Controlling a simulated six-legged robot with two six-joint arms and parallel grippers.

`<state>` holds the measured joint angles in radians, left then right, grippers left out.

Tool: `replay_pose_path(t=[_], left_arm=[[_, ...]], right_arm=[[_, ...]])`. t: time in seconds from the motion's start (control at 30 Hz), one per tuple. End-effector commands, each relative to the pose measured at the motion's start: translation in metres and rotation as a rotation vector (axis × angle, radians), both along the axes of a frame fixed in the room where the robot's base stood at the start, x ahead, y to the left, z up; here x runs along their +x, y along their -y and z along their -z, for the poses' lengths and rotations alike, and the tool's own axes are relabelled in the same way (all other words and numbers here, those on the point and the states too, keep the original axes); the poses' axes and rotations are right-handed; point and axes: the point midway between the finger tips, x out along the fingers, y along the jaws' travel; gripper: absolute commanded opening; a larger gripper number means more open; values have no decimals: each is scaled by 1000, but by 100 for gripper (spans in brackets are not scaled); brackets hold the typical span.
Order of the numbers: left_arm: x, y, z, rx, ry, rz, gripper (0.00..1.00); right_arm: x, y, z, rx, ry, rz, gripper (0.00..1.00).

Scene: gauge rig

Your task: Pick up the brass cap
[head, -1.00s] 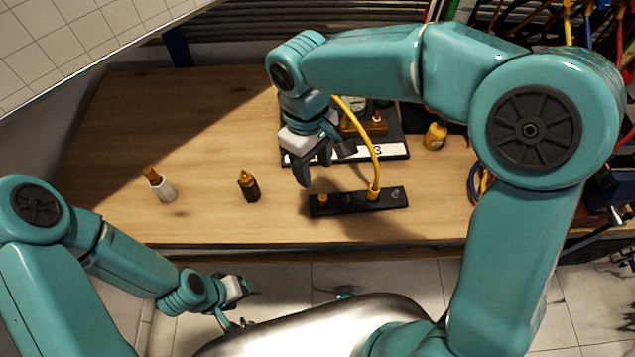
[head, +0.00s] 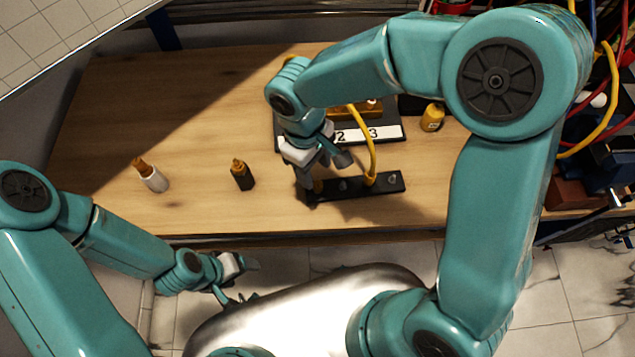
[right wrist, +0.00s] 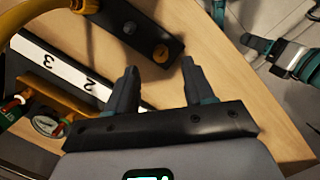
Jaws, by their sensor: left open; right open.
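The brass cap (right wrist: 161,53) sits at one end of a black strip (right wrist: 140,32) in the right wrist view. In the head view the cap (head: 318,186) is at the left end of the strip (head: 360,187), partly hidden by my right gripper. My right gripper (head: 325,172) is open and empty, right by the cap; in the right wrist view the cap shows just beyond the gap between its fingertips (right wrist: 159,66). Whether a finger touches it I cannot tell. My left gripper (head: 246,282) is open and empty, off the table's front edge.
A yellow hose (head: 369,145) rises from the strip near the right gripper. Behind lies a plate with a numbered white label (head: 375,134). Bare wood (head: 200,200) lies left.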

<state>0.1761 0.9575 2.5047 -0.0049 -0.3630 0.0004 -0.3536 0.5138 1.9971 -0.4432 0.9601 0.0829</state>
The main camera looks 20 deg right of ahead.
Motion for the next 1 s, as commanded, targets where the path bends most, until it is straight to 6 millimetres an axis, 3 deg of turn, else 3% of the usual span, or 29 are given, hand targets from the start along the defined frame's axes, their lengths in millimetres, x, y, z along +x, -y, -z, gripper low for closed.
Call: replay_pose_path(t=[0.3,0.6,0.63,0.7,0.8,1.0], left_arm=[[0,0,-3,0,0,0,72],[0,0,-3,0,0,0,72],[0,0,-3,0,0,0,72],[0,0,-3,0,0,0,72],[0,0,-3,0,0,0,72],[0,0,-3,0,0,0,72]], right_arm=[[-6,2,45,-1,-5,0,53],[-6,3,52,0,-1,0,53],[-6,3,52,1,-1,0,49],[-6,3,52,1,-1,0,27],[-6,3,52,1,-1,0,0],[-6,3,52,1,-1,0,0]])
